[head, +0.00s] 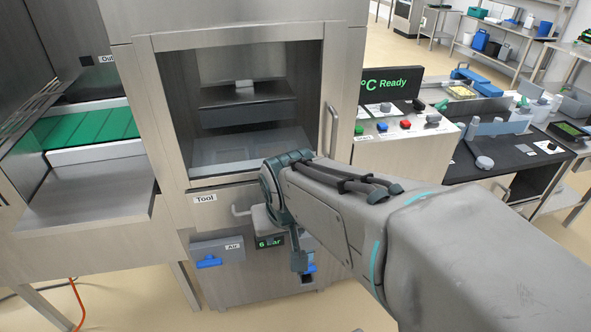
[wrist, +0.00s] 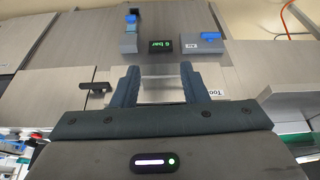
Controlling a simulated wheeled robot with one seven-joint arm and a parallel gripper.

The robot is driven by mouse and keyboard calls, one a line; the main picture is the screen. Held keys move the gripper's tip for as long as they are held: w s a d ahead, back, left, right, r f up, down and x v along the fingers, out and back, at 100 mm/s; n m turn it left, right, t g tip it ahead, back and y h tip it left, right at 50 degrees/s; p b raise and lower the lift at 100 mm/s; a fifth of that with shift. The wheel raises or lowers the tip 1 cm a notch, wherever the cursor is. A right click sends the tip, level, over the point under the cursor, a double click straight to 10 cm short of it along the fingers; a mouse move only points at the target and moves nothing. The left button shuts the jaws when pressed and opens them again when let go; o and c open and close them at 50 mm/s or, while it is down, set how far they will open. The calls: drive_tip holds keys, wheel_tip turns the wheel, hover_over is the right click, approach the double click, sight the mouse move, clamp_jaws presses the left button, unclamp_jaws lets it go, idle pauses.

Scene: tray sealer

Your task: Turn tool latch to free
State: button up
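The tool drawer front, with its "Tool" label (head: 205,198), is below the sealer's window in the head view. A dark lever, which looks like the tool latch (wrist: 95,87), lies roughly level on the steel front, left of my gripper in the wrist view. In the head view my arm hides it. My gripper (wrist: 160,70) is open, its two dark fingers apart with nothing clearly held. A pale bar, probably the drawer handle (wrist: 168,84), shows between the fingers; contact cannot be told. The handle's left end (head: 240,210) also shows in the head view.
A blue air valve (head: 208,262) and a green "6 bar" display (head: 270,242) are on the lower panel. A vertical door handle (head: 333,130) stands right of the window. A panel with coloured buttons (head: 405,125) is farther right, a conveyor (head: 85,130) left.

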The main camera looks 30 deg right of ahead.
drive_tip(key=w+d+f+m+t+h+b, duration=0.25)
drive_tip(key=w+d+f+m+b, duration=0.35)
drive_tip(key=d, duration=0.3)
drive_tip(key=w+d+f+m+t+h+b, duration=0.1)
drive_tip(key=w+d+f+m+t+b, duration=0.3)
drive_tip(key=w+d+f+b, duration=0.35)
drive_tip(key=s+d+f+m+t+b, duration=0.3)
drive_tip(key=d+f+m+t+b, duration=0.5)
drive_tip(key=d, duration=0.4)
drive_tip(key=shift+m+g, duration=0.3)
drive_tip(key=shift+g, duration=0.25)
drive_tip(key=x, duration=0.4)
drive_tip(key=b+x, duration=0.1)
drive_tip(key=x, duration=0.4)
drive_tip(key=b+x, duration=0.1)
drive_tip(key=x, duration=0.3)
drive_tip(key=shift+w+a+f, duration=0.15)
drive_tip(key=shift+w+f, duration=0.15)
drive_tip(key=shift+w, duration=0.05)
drive_tip(key=c, duration=0.7)
